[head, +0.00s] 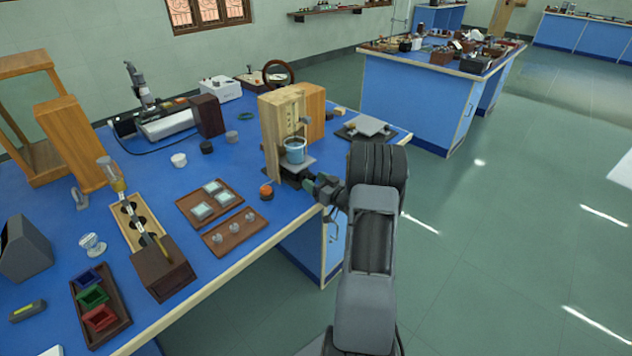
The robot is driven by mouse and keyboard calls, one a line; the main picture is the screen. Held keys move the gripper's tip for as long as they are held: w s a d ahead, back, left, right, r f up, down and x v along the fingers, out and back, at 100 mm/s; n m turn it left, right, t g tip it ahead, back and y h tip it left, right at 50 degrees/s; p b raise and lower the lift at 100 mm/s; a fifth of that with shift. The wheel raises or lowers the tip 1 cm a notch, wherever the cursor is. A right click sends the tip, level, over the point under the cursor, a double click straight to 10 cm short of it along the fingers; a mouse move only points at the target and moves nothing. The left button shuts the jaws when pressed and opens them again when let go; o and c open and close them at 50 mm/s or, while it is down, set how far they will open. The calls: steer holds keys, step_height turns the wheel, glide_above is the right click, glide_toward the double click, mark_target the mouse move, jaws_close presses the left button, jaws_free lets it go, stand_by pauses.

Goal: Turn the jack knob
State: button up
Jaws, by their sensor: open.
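A small grey platform (299,166), which looks like the top of the jack, stands at the front of an upright wooden housing (270,137) near the bench's right edge. A clear beaker with blue liquid (295,151) stands upright on it. My gripper (309,183) is open, at the right side of the platform and just below its level. The jack knob cannot be made out; the gripper and the dark parts below the platform blend there. I cannot tell whether the fingers touch anything.
An orange ball-like object (266,191) sits just left of the jack. Two brown trays (236,232) with small pieces lie further left. A dark board with a pale plate (366,129) lies behind. Open floor (470,230) is to the right.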

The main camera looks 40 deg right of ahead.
steer(key=shift+w, duration=0.1)
steer(key=c, duration=0.9)
steer(key=shift+f+n+b, duration=0.25)
steer(key=shift+n+b, duration=0.15)
steer(key=shift+b, duration=0.3)
steer(key=shift+r+n+b, duration=0.2)
steer(key=shift+n+b, duration=0.15)
steer(key=shift+n, duration=0.05)
steer(key=o, duration=0.9)
